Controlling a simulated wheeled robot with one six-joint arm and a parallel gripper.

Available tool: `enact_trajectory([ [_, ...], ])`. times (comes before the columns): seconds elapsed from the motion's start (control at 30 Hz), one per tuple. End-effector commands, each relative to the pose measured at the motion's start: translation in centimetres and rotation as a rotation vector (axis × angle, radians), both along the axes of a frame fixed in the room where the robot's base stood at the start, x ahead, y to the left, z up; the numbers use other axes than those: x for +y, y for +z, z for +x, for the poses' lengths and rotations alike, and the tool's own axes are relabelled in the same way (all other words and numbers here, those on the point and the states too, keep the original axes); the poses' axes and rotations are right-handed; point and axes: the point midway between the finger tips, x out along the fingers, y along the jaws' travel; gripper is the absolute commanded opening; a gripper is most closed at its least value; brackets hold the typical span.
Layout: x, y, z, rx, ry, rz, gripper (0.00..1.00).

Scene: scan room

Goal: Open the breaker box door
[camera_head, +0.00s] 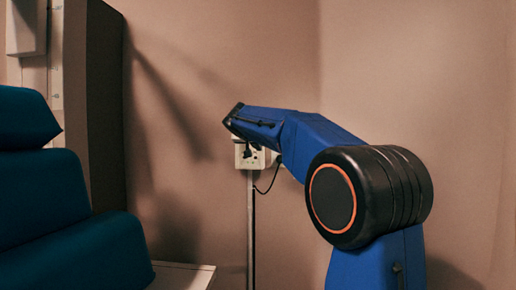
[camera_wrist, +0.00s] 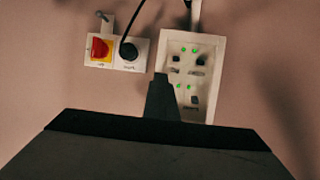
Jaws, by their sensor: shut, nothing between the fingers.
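In the wrist view a white wall box (camera_wrist: 218,62) with several small green lights and dark slots is on the wall just beyond my gripper; it looks like the breaker box. I cannot tell whether a door covers its front. My gripper (camera_wrist: 163,78) is shut and empty; its dark tip overlaps the box's left edge in the picture, and contact cannot be judged. In the head view my blue arm reaches left toward a white wall fitting (camera_head: 241,160), partly hidden behind my arm.
Left of the box in the wrist view is a white plate with a red switch (camera_wrist: 99,49) and a black plug (camera_wrist: 128,51) with its cable. In the head view a teal padded chair (camera_head: 60,205) and a dark tall cabinet (camera_head: 105,110) stand at left.

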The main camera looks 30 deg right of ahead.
Motion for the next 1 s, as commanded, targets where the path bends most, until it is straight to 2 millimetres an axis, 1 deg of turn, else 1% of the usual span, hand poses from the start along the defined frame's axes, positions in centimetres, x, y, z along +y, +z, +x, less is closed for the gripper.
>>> enact_trajectory([
  [0.43,0.00,0.00,0.00,0.000,0.000,0.000,0.01],
  [0.47,0.00,0.00,0.00,0.000,0.000,0.000,0.08],
  [0.5,0.00,0.00,0.00,0.000,0.000,0.000,0.17],
  [0.57,0.00,0.00,0.00,0.000,0.000,0.000,0.32],
  [0.6,0.00,0.00,0.00,0.000,0.000,0.000,0.34],
  [0.87,0.02,0.02,-0.03,0.000,0.000,0.000,0.34],
  [1.0,0.49,0.36,-0.54,-0.001,0.000,-0.001,0.34],
])
